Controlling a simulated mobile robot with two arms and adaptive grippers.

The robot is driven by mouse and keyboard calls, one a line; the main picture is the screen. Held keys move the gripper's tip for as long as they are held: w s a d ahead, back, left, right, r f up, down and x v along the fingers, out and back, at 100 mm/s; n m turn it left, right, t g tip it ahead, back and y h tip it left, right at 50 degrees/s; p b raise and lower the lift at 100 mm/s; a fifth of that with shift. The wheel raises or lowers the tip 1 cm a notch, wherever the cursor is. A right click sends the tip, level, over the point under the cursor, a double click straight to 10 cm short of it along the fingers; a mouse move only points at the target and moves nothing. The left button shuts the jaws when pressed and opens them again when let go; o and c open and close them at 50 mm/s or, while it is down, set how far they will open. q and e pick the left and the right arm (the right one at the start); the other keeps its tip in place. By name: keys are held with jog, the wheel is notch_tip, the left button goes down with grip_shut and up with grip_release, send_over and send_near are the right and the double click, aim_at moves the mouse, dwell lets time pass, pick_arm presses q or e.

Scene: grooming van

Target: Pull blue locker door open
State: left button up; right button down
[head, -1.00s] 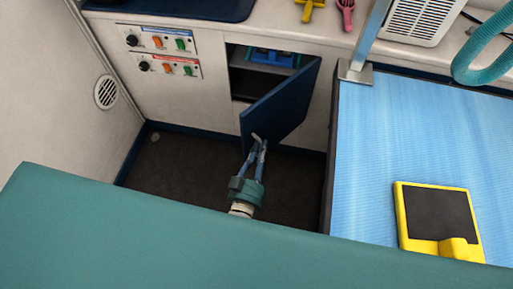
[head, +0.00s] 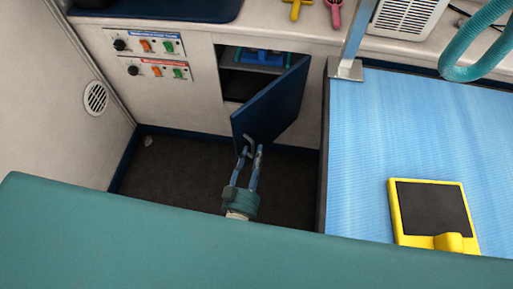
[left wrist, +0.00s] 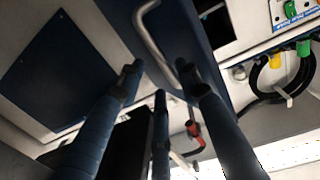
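The blue locker door (head: 272,105) stands partly open in the head view, swung out from its opening, with its hinge side at the right. A bent metal handle (head: 249,143) is on its lower free edge, and it also shows in the left wrist view (left wrist: 151,36). My left gripper (head: 251,149) is at the handle with its fingers spread apart. In the left wrist view the handle's lower end lies between the fingertips, and I see no finger clamped on it. Contact cannot be told. My right gripper is not in view.
The open locker (head: 237,84) holds a blue item (head: 264,57) on its shelf. A blue-topped table (head: 355,150) stands close on the right. A teal surface (head: 150,245) spans the front. Dark floor (head: 180,170) is clear left of the gripper.

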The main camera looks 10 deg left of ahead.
pick_arm(q)
jog(key=s, duration=0.9)
jog(key=shift+a, duration=0.15)
jog(key=shift+r, duration=0.1)
jog(key=shift+c, duration=0.4)
